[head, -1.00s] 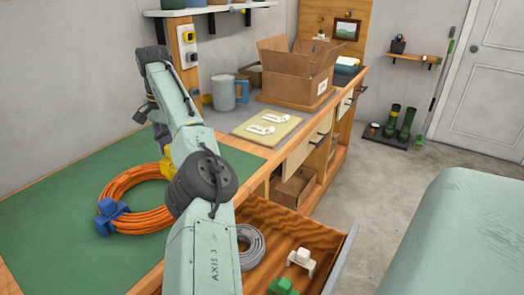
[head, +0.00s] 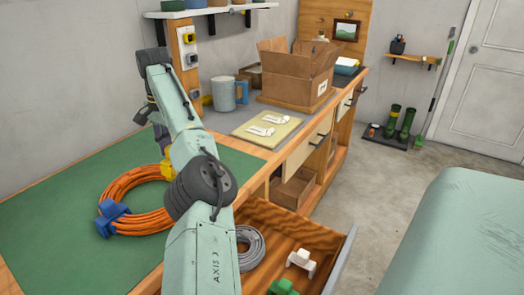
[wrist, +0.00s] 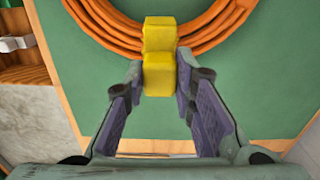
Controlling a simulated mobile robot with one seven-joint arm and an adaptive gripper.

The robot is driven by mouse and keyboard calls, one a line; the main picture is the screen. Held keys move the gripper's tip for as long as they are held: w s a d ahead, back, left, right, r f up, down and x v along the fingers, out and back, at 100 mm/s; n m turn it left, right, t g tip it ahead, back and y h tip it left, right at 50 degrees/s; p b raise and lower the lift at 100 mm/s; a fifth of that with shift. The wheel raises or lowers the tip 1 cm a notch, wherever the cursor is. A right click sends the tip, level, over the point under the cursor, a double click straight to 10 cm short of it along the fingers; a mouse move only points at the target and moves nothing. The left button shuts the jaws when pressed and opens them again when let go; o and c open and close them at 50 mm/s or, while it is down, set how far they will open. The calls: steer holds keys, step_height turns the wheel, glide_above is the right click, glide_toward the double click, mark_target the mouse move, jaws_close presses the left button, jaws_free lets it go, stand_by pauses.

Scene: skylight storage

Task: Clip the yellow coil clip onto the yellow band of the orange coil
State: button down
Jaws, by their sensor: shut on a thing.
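The orange coil (head: 128,190) lies on the green mat and arcs across the top of the wrist view (wrist: 214,27). A blue clip (head: 111,219) sits on its near side. The yellow coil clip (wrist: 158,76) is between the fingertips of my gripper (wrist: 159,72), which is shut on its lower block. The clip's upper part lies over the coil's edge. I cannot tell clip from yellow band there, nor whether the clip is fully seated.
The green mat (head: 50,220) is clear around the coil. An open drawer (head: 300,240) at the front right holds a grey coil (head: 250,247), a white clip (head: 301,262) and a green clip (head: 284,287). A board with white pieces (head: 267,125) and a cardboard box (head: 292,75) stand behind.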

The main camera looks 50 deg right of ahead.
steer(key=shift+f+b, duration=0.9)
steer(key=shift+f, duration=1.1)
steer(key=c, duration=1.3)
jaws_free()
steer(key=shift+r+p, duration=0.95)
steer(key=shift+r, duration=3.05)
